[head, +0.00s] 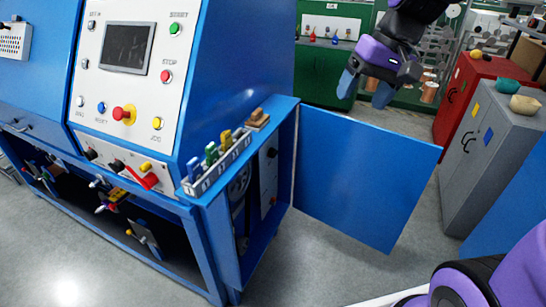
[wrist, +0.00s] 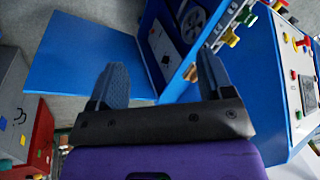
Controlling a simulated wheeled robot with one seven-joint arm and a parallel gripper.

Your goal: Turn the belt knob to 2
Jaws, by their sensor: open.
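My gripper (head: 366,90) is open and empty, raised in the air above and behind the open blue door (head: 365,175) of the cabinet; it also shows in the wrist view (wrist: 162,78). Inside the cabinet's side opening is a pale plate (head: 268,172) with small dark knobs or fittings, and a dark pulley (head: 240,184) beside it. The wrist view shows the plate (wrist: 165,52) and a round pulley (wrist: 194,22) beyond the fingers. I cannot tell which knob is the belt knob, and no number or setting is readable. The gripper touches nothing.
The blue machine carries a control panel (head: 122,75) with buttons and a screen. A rack of coloured handles (head: 218,160) sits on the ledge above the opening. A grey cabinet (head: 490,145) and a red cabinet (head: 463,100) stand at the right. Floor between door and cabinets is free.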

